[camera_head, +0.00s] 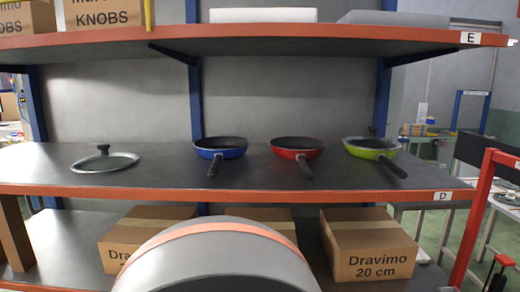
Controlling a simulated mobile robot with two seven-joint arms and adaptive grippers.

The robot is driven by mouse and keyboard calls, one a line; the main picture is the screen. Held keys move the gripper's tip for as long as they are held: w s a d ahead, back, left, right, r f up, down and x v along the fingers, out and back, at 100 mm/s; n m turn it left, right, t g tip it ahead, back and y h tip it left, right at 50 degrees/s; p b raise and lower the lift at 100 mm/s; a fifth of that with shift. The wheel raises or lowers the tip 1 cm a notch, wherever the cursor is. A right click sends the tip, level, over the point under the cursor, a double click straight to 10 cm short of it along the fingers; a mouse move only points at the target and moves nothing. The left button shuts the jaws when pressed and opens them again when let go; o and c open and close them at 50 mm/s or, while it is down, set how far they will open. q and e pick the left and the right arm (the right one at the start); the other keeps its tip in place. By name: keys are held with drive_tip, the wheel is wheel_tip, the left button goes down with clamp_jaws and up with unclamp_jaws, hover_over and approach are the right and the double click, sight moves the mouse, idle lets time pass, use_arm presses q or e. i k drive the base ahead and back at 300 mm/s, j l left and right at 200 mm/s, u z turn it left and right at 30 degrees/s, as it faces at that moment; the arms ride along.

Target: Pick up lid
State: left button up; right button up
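A glass lid (105,162) with a grey rim and a black knob lies flat on the left part of the middle shelf (150,178), knob up. A blue pan (220,147), a red pan (298,148) and a green pan (371,149) stand in a row to its right, handles toward the front. A small dark knob shows behind the green pan; what it belongs to is mostly hidden. Neither of my grippers is in view.
The upper shelf (300,36) overhangs, with cartons on it. The lower shelf holds cardboard boxes, one marked Dravimo 20 cm (368,247). The middle shelf is clear between lid and blue pan. A red post (474,230) stands at the right.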

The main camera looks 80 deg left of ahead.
sight(105, 161)
drive_tip(key=l+u, duration=0.1)
drive_tip(key=u, duration=3.5)
